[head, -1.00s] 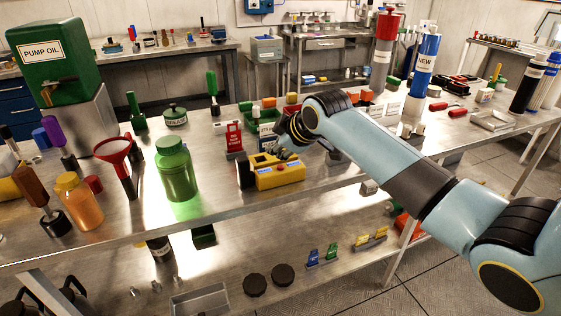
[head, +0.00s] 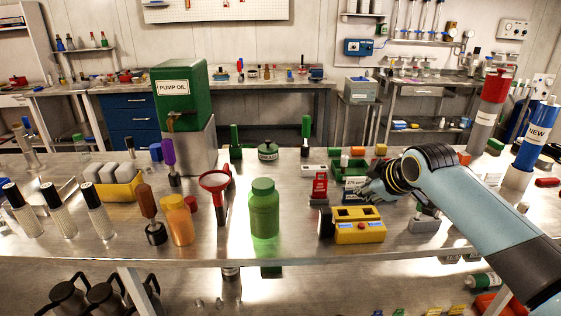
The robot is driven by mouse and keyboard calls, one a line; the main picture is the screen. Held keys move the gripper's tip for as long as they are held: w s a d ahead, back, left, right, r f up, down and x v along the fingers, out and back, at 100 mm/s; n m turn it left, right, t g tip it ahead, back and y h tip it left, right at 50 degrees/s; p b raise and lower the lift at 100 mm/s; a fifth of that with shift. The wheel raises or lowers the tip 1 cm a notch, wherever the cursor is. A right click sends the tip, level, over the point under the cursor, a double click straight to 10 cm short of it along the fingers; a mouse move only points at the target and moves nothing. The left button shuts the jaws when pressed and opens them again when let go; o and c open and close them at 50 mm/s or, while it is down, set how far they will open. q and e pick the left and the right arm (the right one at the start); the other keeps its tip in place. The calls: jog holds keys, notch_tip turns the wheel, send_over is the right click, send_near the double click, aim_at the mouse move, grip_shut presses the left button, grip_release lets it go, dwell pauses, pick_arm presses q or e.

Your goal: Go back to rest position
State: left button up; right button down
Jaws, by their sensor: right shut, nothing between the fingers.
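My right arm comes in from the right. Its gripper (head: 374,190) is shut and empty, over the long steel bench (head: 300,248). My left gripper is out of view.
A red tag stand (head: 320,188) stands left of the gripper. A green bottle (head: 264,208), a red funnel (head: 214,181) and an orange jar (head: 177,220) stand further left. The pump oil tank (head: 181,90) is behind. Bare bench shows along the front edge.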

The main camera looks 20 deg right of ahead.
jog(key=s+a+f+m+g, duration=0.1)
jog(key=s+a+m, duration=0.15)
jog(key=s, duration=0.65)
jog(key=s+a+f+m+g, duration=0.1)
jog(key=s+a+f+g, duration=0.15)
jog(key=s, duration=0.65)
jog(key=s+a+r+m+g, duration=0.1)
jog(key=s+a+r+m, duration=0.15)
jog(key=s, duration=0.65)
jog(key=s+a+r+m+g, duration=0.1)
jog(key=s+r+m, duration=0.15)
jog(key=s, duration=0.55)
notch_tip(320, 180, down, 33)
jog(key=s+d+g+b, duration=0.1)
jog(key=d+b, duration=0.2)
jog(key=b, duration=0.5)
jog(key=s+f+g+b, duration=0.1)
jog(key=s+f+b, duration=0.3)
jog(key=s+f, duration=0.5)
jog(key=s+d+f+b, duration=0.1)
jog(key=s+f+b, duration=0.2)
jog(key=s+f, duration=0.7)
notch_tip(320, 180, down, 6)
jog(key=shift+s+f+g+b, duration=0.25)
jog(key=shift+g+b, duration=0.1)
jog(key=shift+b, duration=0.05)
